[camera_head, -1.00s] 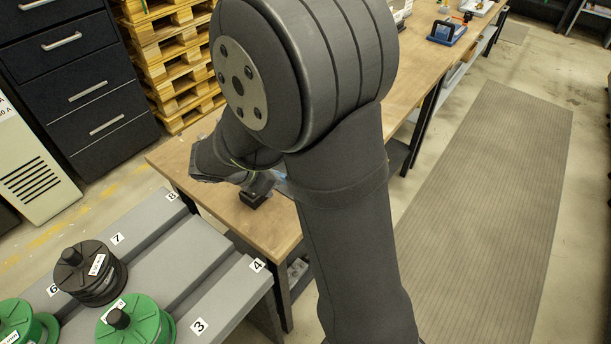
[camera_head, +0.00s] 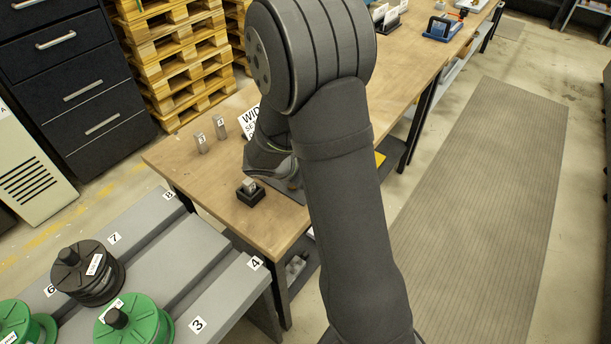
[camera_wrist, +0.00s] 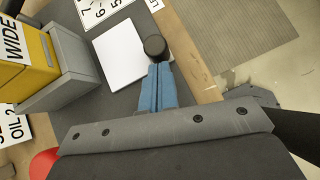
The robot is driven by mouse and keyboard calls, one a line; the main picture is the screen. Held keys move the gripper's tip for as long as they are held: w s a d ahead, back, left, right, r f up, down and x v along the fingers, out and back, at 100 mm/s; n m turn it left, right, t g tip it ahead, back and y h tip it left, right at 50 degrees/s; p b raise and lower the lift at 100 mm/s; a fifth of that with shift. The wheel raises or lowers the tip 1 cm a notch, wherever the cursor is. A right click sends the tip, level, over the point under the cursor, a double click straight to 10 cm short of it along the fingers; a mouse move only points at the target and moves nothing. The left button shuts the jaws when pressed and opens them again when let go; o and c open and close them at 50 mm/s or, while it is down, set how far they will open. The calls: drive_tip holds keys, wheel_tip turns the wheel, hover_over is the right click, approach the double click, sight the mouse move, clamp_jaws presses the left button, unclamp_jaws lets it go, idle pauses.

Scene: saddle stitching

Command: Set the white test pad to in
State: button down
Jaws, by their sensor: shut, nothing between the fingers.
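The white test pad (camera_wrist: 118,52) lies flat on a dark surface in the wrist view. A round black knob (camera_wrist: 155,46) stands at its right edge, just beyond my fingertips. My gripper (camera_wrist: 158,72) has blue fingers that are shut together with nothing between them. The fingertips are close to the knob and the pad's right corner; I cannot tell whether they touch. In the head view my arm hides the gripper and the pad.
In the head view, a dark holder (camera_head: 250,196) and two small numbered blocks (camera_head: 202,143) (camera_head: 220,127) stand on the wooden table (camera_head: 190,170).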

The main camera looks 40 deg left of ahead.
drive_tip(key=shift+w+d+r, duration=0.15)
drive_tip(key=shift+w, duration=0.75)
drive_tip(key=s, duration=0.2)
drive_tip(key=s+a, duration=0.1)
drive_tip(key=s, duration=0.2)
drive_tip(key=shift+s+a+r, duration=0.35)
drive_tip(key=shift+s, duration=0.05)
drive_tip(key=v, duration=0.8)
drive_tip(key=shift+s+r, duration=0.2)
drive_tip(key=shift+s, duration=0.15)
